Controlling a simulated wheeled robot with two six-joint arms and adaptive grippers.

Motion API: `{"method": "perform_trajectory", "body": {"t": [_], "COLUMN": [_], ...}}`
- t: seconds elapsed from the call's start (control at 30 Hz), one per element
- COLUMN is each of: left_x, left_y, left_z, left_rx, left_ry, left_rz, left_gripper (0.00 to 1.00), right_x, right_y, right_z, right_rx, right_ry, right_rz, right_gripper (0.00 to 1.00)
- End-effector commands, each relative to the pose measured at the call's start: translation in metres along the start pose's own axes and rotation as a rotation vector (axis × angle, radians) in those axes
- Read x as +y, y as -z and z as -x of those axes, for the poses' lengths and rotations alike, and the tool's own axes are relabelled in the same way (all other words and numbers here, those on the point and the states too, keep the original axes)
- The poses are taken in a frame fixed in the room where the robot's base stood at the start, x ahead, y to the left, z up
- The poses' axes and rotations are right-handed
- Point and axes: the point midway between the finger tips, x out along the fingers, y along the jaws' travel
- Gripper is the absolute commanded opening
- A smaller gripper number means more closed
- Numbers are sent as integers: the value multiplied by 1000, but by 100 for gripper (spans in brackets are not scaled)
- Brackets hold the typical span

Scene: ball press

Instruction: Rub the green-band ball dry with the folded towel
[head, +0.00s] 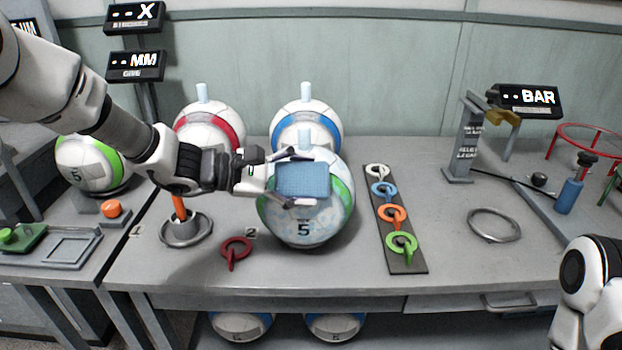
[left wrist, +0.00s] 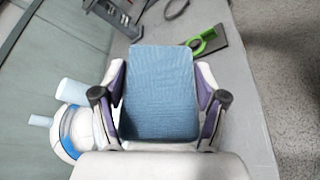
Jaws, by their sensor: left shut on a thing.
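A white ball with a green band and a 5 (head: 305,230) sits on the bench in front of two other balls; its surface looks speckled with wet patches. My left gripper (head: 283,178) is shut on the folded blue towel (head: 303,181), which covers the upper front of this ball in the head view. I cannot tell whether the towel touches the ball. In the left wrist view the towel (left wrist: 160,95) lies between both fingers (left wrist: 160,112) and hides what is behind it. My right gripper is not in view; only part of that arm shows at the lower right.
A red-band ball (head: 208,130) and a blue-band ball (head: 306,122) stand behind. Another green-band ball (head: 90,165) is at the left. A strip with coloured ring tags (head: 401,240) lies right of the ball, then a metal ring (head: 494,225). A dark red ring tag (head: 235,249) lies left.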

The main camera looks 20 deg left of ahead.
Motion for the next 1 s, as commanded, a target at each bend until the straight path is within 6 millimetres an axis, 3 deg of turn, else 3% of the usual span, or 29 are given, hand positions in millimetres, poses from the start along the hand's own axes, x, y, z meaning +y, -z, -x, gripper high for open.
{"method": "perform_trajectory", "body": {"t": [0.47,1.0], "left_x": [0,1], "left_y": [2,-44], "left_z": [10,29], "left_rx": [0,-1], "left_ry": [0,-1], "left_rz": [0,0], "left_gripper": [38,38], "right_x": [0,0], "right_y": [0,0], "right_z": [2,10], "right_rx": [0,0], "right_ry": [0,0], "right_rz": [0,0], "right_gripper": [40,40]}}
